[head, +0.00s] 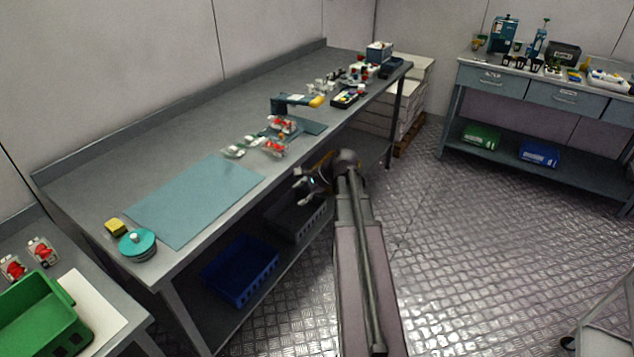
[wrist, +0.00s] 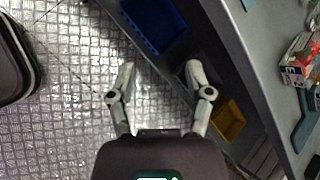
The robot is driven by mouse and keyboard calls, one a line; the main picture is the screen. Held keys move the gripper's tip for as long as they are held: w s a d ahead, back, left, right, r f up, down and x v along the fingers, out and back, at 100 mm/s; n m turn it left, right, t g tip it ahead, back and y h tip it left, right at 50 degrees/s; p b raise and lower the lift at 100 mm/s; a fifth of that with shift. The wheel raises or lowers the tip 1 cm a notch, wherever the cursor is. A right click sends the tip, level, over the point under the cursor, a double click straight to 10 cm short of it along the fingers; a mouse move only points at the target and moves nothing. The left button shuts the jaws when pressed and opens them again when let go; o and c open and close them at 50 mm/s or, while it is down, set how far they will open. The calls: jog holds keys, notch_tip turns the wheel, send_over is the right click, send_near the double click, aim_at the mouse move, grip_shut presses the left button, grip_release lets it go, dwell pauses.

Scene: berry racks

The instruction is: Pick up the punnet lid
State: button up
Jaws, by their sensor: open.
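Small clear pieces (head: 233,151) lie on the long grey bench beside a clear punnet with red berries (head: 273,147). One of them may be the punnet lid, but they are too small to tell. Another punnet with red berries (head: 283,125) sits just behind, near a teal device. My gripper (head: 301,186) is in front of the bench edge, over the floor side, apart from these things. In the wrist view my gripper (wrist: 159,70) is open, with nothing between its fingers. Punnets with red contents (wrist: 298,65) show at that view's right edge.
The long bench (head: 110,165) carries a blue-green mat (head: 195,200), a teal round tub (head: 138,244) and a yellow sponge (head: 115,227). Blue (head: 241,271) and grey crates (head: 297,217) stand on its lower shelf. A green crate (head: 40,315) stands at lower left. Open floor (head: 480,240) lies right.

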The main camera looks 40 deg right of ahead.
jog(key=s+a+f+n+g+h, duration=0.1)
jog(key=s+a+n+g+h, duration=0.1)
jog(key=a+n, duration=0.4)
jog(key=s+a+f+n+g+h, duration=0.2)
jog(key=s+a+n, duration=0.3)
jog(key=a, duration=0.6)
jog(key=s+a+f+n+g+h, duration=0.2)
jog(key=s+a+n, duration=0.1)
jog(key=a+n, duration=0.5)
jog(key=shift+s+a+n, duration=0.2)
jog(key=shift+a+n, duration=0.2)
jog(key=shift+a, duration=0.05)
jog(key=shift+f, duration=0.1)
jog(key=shift+c, duration=0.6)
jog(key=shift+d, duration=0.15)
